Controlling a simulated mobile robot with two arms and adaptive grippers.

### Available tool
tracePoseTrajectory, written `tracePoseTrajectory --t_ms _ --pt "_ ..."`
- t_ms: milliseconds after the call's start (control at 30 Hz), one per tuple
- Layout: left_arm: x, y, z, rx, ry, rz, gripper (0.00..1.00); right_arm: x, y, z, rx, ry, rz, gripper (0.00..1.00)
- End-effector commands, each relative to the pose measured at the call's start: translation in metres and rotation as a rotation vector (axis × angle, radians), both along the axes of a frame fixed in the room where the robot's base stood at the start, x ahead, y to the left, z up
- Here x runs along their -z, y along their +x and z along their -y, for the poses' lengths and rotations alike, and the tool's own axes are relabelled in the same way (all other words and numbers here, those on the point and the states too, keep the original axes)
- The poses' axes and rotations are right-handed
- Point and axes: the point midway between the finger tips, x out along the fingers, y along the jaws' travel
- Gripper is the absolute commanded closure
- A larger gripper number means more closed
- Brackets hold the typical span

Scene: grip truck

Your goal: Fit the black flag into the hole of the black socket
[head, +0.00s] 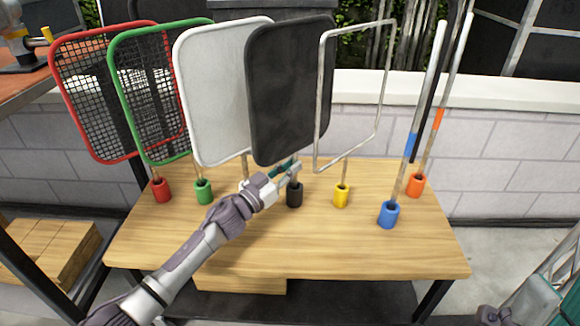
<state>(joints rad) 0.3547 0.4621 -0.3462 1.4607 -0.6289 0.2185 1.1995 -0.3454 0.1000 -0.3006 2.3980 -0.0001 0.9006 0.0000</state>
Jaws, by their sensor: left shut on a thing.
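The black flag (289,90) is a dark rounded panel standing nearly upright, slightly tilted, above the wooden table. My left gripper (290,170) is shut on its stem, just below the panel. The black socket (294,196) is a short dark cup on the table, right below my left gripper. The stem's lower end is at or just above the socket's mouth; I cannot tell whether it is inside, as the fingers partly cover it. My right gripper is not seen.
The table (330,250) also holds a red socket (160,190), green socket (203,192), yellow socket (341,196), blue socket (388,214) and orange socket (416,186), with flags or poles in them. A white flag (215,100) stands close left of the black one. The table's front is clear.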

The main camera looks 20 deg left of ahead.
Motion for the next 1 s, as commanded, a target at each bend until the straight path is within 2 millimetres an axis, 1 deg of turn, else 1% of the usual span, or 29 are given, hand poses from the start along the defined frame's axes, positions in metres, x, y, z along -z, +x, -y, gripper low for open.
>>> tracePoseTrajectory --t_ms 467,933,967,1000 --pt "0.0000 0.0000 0.0001 0.001 -0.001 0.002 1.00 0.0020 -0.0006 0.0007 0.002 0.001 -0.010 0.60" --pt "0.0070 -0.0001 0.0002 0.001 -0.001 0.001 1.00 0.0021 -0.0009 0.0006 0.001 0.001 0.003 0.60" --pt "0.0067 0.0000 0.0002 0.001 -0.001 0.001 0.81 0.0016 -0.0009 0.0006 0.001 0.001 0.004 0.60" --pt "0.0067 0.0000 0.0002 0.001 -0.001 0.001 0.75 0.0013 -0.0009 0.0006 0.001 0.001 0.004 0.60"
